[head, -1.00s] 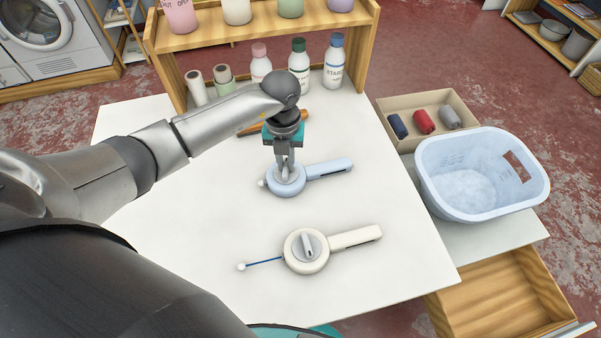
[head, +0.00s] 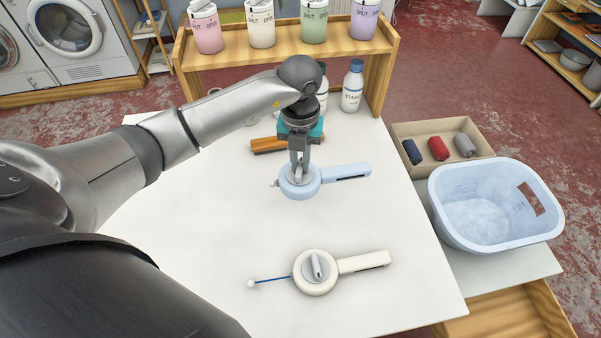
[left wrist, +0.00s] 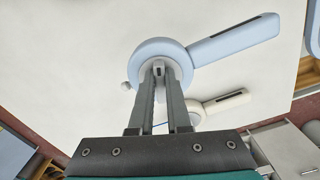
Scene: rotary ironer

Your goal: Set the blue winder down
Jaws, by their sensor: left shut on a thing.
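The blue winder (head: 299,184) is a pale blue disc with a slotted arm pointing right and a small pale bead at its left edge. My left gripper (head: 299,173) is shut on the grey knob at its centre and appears to hold it level above the white table. In the left wrist view the blue winder (left wrist: 235,39) lies beyond the fingers (left wrist: 158,75) and looks much larger than the cream one. My right gripper is not in view.
A cream winder (head: 315,284) with a blue cord and white bead lies on the white table (head: 220,240) in front. A brown wooden-looking piece (head: 268,146) and bottles (head: 353,88) are behind. A spool box (head: 480,132) and blue basket (head: 455,222) stand right.

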